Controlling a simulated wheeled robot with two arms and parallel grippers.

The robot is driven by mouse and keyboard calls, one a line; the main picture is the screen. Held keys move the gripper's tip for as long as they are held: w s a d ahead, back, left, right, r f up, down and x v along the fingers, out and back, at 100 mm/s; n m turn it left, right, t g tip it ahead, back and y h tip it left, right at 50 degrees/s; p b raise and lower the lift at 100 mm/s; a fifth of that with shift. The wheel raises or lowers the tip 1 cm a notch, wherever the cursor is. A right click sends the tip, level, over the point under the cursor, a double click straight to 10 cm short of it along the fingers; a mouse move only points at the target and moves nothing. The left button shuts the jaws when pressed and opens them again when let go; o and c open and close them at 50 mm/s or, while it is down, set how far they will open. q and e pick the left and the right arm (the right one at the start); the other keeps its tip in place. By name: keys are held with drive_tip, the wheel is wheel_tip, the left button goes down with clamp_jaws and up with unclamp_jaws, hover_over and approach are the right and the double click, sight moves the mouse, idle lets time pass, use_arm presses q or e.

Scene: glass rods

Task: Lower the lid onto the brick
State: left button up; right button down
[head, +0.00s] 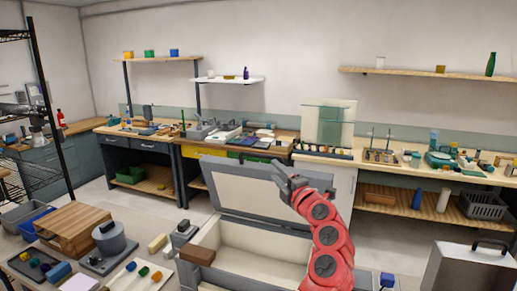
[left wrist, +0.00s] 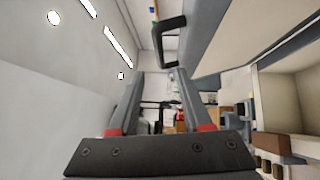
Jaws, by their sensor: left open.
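The grey lid (head: 245,190) of a large grey chest (head: 262,244) stands tilted open at the chest's back, its pale inner panel facing me. A brown brick (head: 198,255) lies on the chest's left rim; it also shows in the left wrist view (left wrist: 271,144). My left gripper (head: 287,180) is at the lid's right side in the head view. In the left wrist view its two fingers (left wrist: 166,76) are apart with nothing between them. A dark handle (left wrist: 171,42) on the lid's edge is just beyond the fingertips. My right gripper is not in view.
A bench left of the chest holds a wooden block (head: 75,222), a grey round device (head: 108,245) and a white tray (head: 142,275). A grey case (head: 475,268) with a black handle stands at the right. Cluttered benches line the back wall.

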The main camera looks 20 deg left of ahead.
sight(262, 156)
use_arm(q)
drive_tip(key=p+x, duration=0.3)
drive_tip(key=x, duration=0.9)
drive_tip(key=shift+a+r, duration=0.15)
drive_tip(key=shift+w+a, duration=0.15)
drive_tip(key=shift+w, duration=0.2)
drive_tip(key=shift+w+a+r, duration=0.1)
drive_tip(key=shift+w+a, duration=0.1)
drive_tip(key=shift+w, duration=0.05)
drive_tip(key=shift+w+a+p, duration=0.3)
drive_tip(key=shift+w+a, duration=0.1)
drive_tip(key=shift+a, duration=0.15)
clamp_jaws()
drive_tip(key=shift+f, duration=0.2)
